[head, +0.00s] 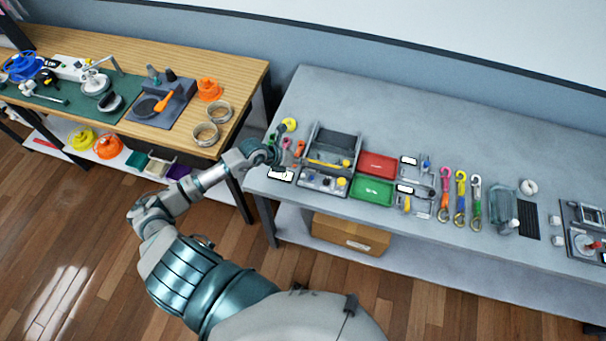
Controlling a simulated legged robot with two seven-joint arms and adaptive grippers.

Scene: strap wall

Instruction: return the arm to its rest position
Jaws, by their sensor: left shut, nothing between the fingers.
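My left arm reaches up from the bottom of the head view, and its left gripper (284,156) is at the left end of the grey table (400,118). The gripper is shut with nothing in it. It is beside the grey tool tray (335,148), close to some small orange and yellow items. I cannot tell whether it touches them. My right gripper is not in view.
A red tray (378,165) and a green tray (372,191) stand right of the tool tray. Several coloured straps (461,196) lie further right. A wooden bench (180,52) stands at the left. A cardboard box (350,235) is on the lower shelf. Open floor lies in front.

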